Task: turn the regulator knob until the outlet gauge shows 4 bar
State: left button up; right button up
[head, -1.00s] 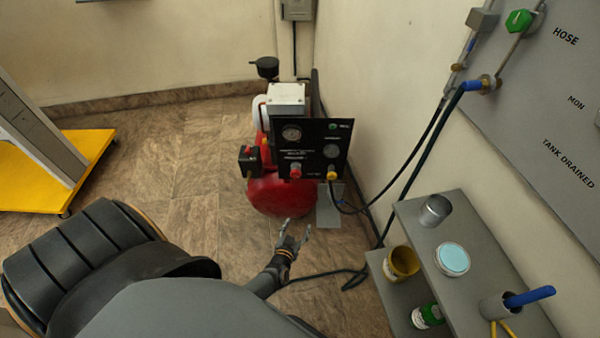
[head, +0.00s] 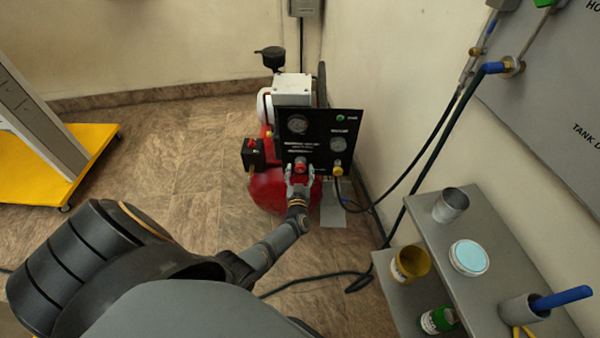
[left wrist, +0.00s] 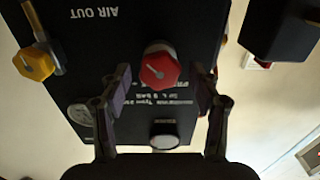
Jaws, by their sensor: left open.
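The red regulator knob (head: 301,165) is low on the black panel (head: 318,117) of the red compressor. In the left wrist view the knob (left wrist: 160,68) is a red cap with a white pointer mark. My left gripper (left wrist: 162,84) is open, with one finger on each side of the knob and gaps visible. In the head view the left gripper (head: 300,183) is just in front of the knob and partly covers it. Two gauges, one at upper left (head: 298,124) and one at right (head: 338,144), are too small to read. My right gripper is out of view.
A yellow fitting (head: 338,170) with a dark hose is right of the knob. A black box (head: 252,154) stands left of the panel. A grey shelf (head: 470,215) with cans is at right, beside the wall.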

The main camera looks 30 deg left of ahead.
pick_arm(q)
jog(key=shift+w+a, duration=0.1)
jog(key=shift+w, duration=0.05)
jog(key=shift+c, duration=0.4)
jog(key=c, duration=1.1)
jog(key=shift+n, duration=0.6)
jog(key=o, duration=1.2)
